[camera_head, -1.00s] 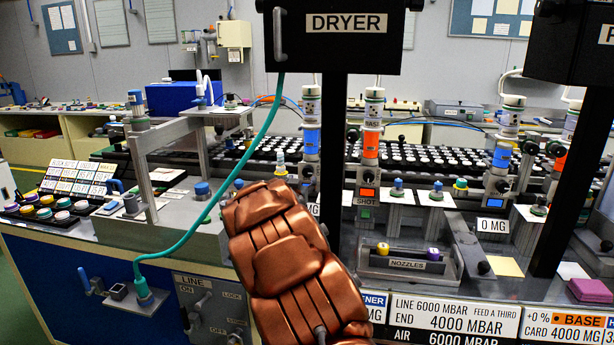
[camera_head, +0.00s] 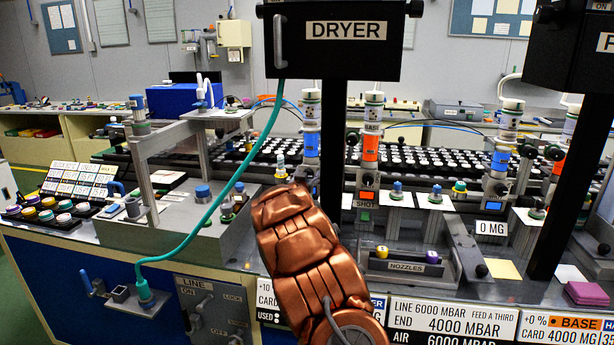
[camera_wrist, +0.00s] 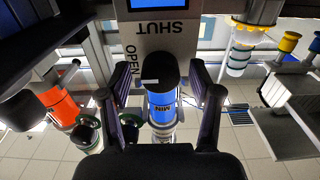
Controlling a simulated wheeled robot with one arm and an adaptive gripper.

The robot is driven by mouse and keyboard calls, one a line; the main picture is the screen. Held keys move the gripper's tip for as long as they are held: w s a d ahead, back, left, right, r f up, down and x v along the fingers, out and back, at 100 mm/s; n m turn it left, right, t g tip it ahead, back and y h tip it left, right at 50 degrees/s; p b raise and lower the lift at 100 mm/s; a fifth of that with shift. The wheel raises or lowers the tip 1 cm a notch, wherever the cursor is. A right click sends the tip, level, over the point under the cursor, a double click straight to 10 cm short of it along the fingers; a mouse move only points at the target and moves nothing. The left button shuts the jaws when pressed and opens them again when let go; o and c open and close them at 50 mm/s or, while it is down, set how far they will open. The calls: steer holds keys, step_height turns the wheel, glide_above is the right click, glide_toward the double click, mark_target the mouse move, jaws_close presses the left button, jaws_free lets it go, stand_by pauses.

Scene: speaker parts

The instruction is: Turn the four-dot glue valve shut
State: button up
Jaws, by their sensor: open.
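In the wrist view, a black rounded knob (camera_wrist: 160,70) stands in front of a grey plate (camera_wrist: 166,37) printed SHUT and OPEN, upside down in this view. A blue-banded cartridge (camera_wrist: 162,105) shows just beyond the knob. My gripper (camera_wrist: 158,82) is open, with one dark finger on each side of the knob and a visible gap on both sides. In the head view, my copper arm covers the gripper and the knob. A blue-banded cartridge (camera_head: 312,146) stands above the arm. I cannot make out any dot marks on the valve.
An orange-banded cartridge (camera_head: 371,148) stands right of the dark post under the DRYER box (camera_head: 340,62). A NOZZLES tray (camera_head: 405,267) sits on the bench front. A teal hose (camera_head: 232,180) hangs left of my arm. An orange-banded cartridge also shows in the wrist view (camera_wrist: 62,104).

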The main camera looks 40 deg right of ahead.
steer(key=c, duration=1.1)
steer(key=shift+c, duration=0.2)
steer(key=shift+m+b, duration=0.3)
steer(key=shift+b, duration=0.15)
steer(key=shift+s+d+f+m+b, duration=0.1)
steer(key=shift+m+b, duration=3.25)
steer(key=shift+m, duration=1)
steer(key=shift+f+m+b, duration=0.1)
steer(key=shift+m+b, duration=3.2)
steer(key=shift+m, duration=1.05)
steer(key=o, duration=1.1)
steer(key=shift+r, duration=0.1)
